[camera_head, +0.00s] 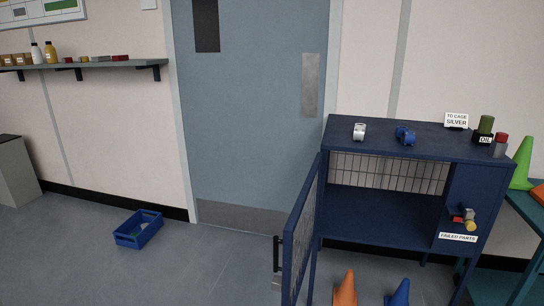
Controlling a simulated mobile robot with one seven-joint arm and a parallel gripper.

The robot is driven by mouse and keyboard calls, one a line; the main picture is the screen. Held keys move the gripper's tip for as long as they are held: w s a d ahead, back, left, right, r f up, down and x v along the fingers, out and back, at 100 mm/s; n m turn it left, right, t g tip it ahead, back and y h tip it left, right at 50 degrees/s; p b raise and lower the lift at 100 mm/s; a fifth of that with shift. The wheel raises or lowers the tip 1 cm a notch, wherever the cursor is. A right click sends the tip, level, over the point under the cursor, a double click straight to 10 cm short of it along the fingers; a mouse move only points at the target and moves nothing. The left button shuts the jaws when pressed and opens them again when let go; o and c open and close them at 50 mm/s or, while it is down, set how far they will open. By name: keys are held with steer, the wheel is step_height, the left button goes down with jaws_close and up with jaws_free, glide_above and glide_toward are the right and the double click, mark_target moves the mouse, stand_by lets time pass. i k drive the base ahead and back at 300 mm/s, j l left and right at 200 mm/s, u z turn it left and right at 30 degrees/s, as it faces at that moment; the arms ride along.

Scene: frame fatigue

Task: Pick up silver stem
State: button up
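A small silver stem (359,132) lies on the top of a dark blue cabinet (385,144), left of the middle of that top. A blue stem (405,136) of similar size lies to its right, apart from it. A white sign (456,120) reading "TO CAGE SILVER" stands near the back right of the top. My gripper is not in view.
The cabinet's mesh door (304,235) stands open towards me. An oil container (483,132) and a red-topped grey item (500,146) stand at the top's right end. An orange cone (345,287) and a blue cone (398,293) stand in front. A blue crate (138,229) lies on the floor at left.

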mark_target(359, 128)
steer(key=j+z, duration=0.35)
steer(key=j, duration=0.4)
steer(key=j+z, duration=0.4)
steer(key=j, duration=0.35)
steer(key=i+j+z, duration=0.3)
steer(key=j, duration=0.25)
steer(key=i, duration=0.25)
steer(key=i+l+u, duration=0.15)
steer(key=l, duration=0.2)
steer(key=i+l+u, duration=0.1)
steer(key=i+l, duration=0.2)
steer(key=u, duration=1.25)
